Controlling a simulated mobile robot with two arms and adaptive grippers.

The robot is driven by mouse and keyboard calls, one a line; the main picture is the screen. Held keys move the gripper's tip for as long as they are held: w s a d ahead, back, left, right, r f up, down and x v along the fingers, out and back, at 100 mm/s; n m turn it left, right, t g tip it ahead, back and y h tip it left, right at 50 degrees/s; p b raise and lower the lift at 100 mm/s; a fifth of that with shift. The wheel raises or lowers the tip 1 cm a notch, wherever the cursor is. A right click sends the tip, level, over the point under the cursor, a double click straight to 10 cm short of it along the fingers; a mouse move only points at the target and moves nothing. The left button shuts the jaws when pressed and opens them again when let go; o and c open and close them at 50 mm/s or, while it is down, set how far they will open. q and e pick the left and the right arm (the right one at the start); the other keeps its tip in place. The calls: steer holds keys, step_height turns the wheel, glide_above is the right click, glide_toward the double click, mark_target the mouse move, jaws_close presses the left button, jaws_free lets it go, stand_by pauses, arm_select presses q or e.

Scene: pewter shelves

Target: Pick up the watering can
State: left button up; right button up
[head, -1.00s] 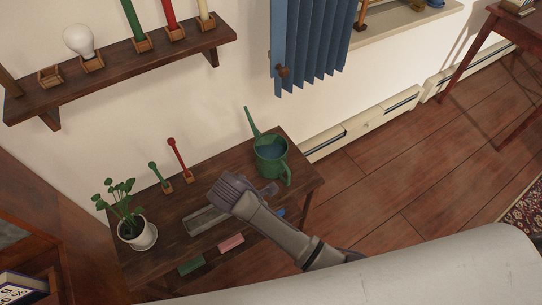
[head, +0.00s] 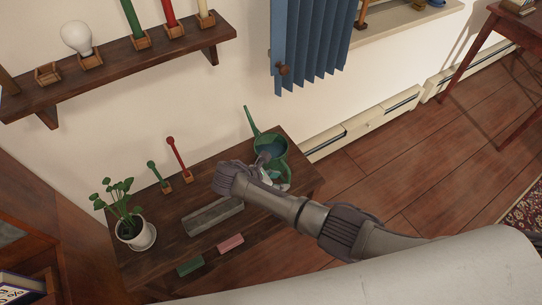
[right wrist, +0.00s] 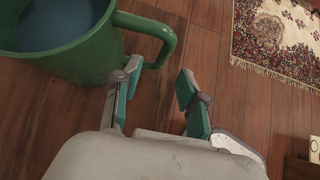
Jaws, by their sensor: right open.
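The green watering can (head: 281,139) stands on the far right part of the dark wooden low table, its long spout pointing up to the back left. Blue water shows inside it. My right gripper (head: 270,170) is at its near side and hides part of it in the head view. In the right wrist view the can (right wrist: 85,55) fills the upper left, with its handle (right wrist: 168,38) curving out to the right. The open right gripper (right wrist: 158,80) has its fingertips near the lower end of the handle; I cannot tell if they touch it. My left gripper is not in view.
The low table (head: 160,262) also holds a potted plant (head: 135,232), a red tool (head: 178,156), a green one (head: 156,174), a grey tray (head: 212,216) and small pink (head: 230,243) and green blocks (head: 190,266). A wall shelf (head: 130,65) is above. A patterned rug (right wrist: 278,40) lies on the floor.

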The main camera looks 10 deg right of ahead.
mark_target(288, 179)
steer(key=x, duration=0.5)
steer(key=shift+d+r, duration=0.3)
jaws_close()
steer(key=shift+w+r, duration=0.15)
